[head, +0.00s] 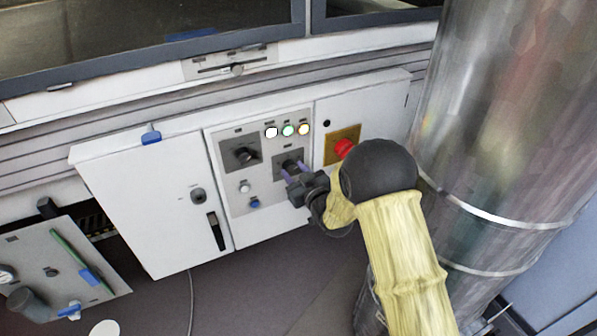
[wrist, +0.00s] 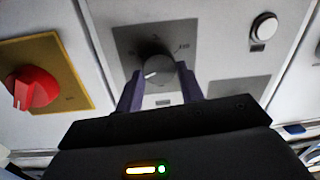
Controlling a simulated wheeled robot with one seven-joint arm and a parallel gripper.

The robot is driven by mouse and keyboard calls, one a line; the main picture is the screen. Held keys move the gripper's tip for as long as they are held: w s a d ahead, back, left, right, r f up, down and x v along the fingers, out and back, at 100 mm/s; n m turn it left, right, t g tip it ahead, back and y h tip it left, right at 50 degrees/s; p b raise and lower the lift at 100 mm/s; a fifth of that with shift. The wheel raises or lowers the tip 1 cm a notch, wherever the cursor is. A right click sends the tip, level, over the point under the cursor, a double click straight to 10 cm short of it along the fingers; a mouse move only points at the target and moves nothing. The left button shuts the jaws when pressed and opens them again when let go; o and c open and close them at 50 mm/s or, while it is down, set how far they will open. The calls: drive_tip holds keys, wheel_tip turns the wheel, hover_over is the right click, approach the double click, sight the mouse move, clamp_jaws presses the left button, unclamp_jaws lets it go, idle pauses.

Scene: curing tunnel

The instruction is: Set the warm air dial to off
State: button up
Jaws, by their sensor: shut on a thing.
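A round dark dial knob (wrist: 160,72) sits on a square grey plate (wrist: 125,40) in the wrist view. A white mark on the knob points to the left and slightly down. My gripper (wrist: 160,90) is shut on this knob, with one purple finger on each side. In the head view my gripper (head: 292,171) reaches the lower right dial of the white control panel (head: 228,200), partly covering its grey plate (head: 278,157). The plate's lettering is too small to read, so I cannot tell whether this is the warm air dial.
A second black dial (head: 245,155) is up and left of the gripped one. A red knob (head: 344,148) on a yellow plate stands close to my wrist. Three lamps (head: 288,130) are above. A large metal cylinder (head: 500,130) stands at right. The left cabinet door (head: 150,200) is shut.

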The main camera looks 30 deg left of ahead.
drive_tip(key=n, duration=0.2)
drive_tip(key=n+b, duration=0.1)
drive_tip(key=n, duration=0.1)
drive_tip(key=shift+s+a+t, duration=0.2)
drive_tip(key=shift+a+t, duration=0.05)
drive_tip(key=shift+t, duration=0.05)
drive_tip(key=n+b, duration=0.1)
drive_tip(key=n, duration=0.4)
drive_tip(key=shift+h+b, duration=0.35)
drive_tip(key=shift+h, duration=0.05)
drive_tip(key=n+b, duration=0.1)
drive_tip(key=n, duration=0.3)
drive_tip(key=shift+t, duration=0.4)
drive_tip(key=n+b, duration=0.1)
drive_tip(key=n, duration=0.3)
drive_tip(key=shift+n+t, duration=0.4)
drive_tip(key=n, duration=0.5)
drive_tip(key=shift+w, duration=0.1)
drive_tip(key=n, duration=0.4)
drive_tip(key=shift+n+t, duration=0.3)
drive_tip(key=n+p, duration=0.1)
drive_tip(key=n, duration=0.3)
drive_tip(key=shift+f+n+y, duration=0.1)
drive_tip(key=shift+n+y, duration=0.3)
drive_tip(key=n, duration=0.4)
drive_tip(key=shift+d+n, duration=0.1)
drive_tip(key=shift+n, duration=0.2)
